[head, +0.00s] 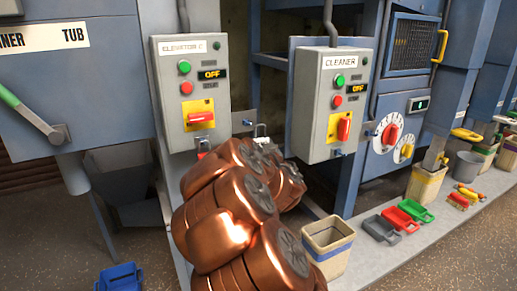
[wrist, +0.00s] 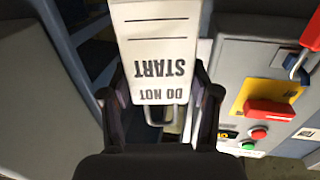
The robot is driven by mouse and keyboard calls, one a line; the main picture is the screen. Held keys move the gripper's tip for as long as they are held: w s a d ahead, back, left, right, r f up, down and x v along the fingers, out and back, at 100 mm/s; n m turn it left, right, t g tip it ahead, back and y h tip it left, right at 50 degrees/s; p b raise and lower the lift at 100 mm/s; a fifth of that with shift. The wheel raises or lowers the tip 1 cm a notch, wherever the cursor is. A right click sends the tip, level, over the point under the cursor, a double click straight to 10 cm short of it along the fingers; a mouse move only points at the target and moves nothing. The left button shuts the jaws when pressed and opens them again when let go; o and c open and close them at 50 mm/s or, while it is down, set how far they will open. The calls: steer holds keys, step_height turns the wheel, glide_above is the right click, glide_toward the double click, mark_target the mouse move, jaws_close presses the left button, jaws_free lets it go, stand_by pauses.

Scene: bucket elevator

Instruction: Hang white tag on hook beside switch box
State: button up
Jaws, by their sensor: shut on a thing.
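My gripper (wrist: 160,98) is shut on the white tag (wrist: 160,30) in the wrist view. The tag reads "DO NOT START" upside down, and a grey loop (wrist: 183,116) shows at its lower edge between the fingers. The grey elevator switch box (wrist: 232,60) is at the right of that view, apart from the tag. In the head view this switch box (head: 191,100) stands left of my copper arm, which hides my gripper. A bracket (head: 250,116) projects from the box's right side.
The cleaner switch box (head: 328,100) stands to the right with a small blue peg (head: 370,134) beside it. A red lock-like piece (wrist: 312,30) with a metal shackle is near the elevator box's switch. A bin (head: 328,246) and coloured trays (head: 382,228) are on the ledge.

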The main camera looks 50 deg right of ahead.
steer(key=shift+w+a+b+x, duration=0.1)
steer(key=shift+a+b+x, duration=0.05)
steer(key=shift+x, duration=0.65)
steer(key=shift+w+a+b+x, duration=0.1)
steer(key=shift+a+b+x, duration=0.1)
steer(key=shift+x, duration=0.65)
steer(key=shift+w+a+b+x, duration=0.1)
steer(key=shift+b+x, duration=0.05)
steer(key=shift+x, duration=0.65)
steer(key=shift+w, duration=0.15)
steer(key=shift+w, duration=0.1)
steer(key=shift+a+x, duration=0.25)
steer(key=shift+x, duration=1.3)
steer(key=shift+w, duration=0.15)
steer(key=shift+f, duration=0.8)
steer(key=o, duration=1.2)
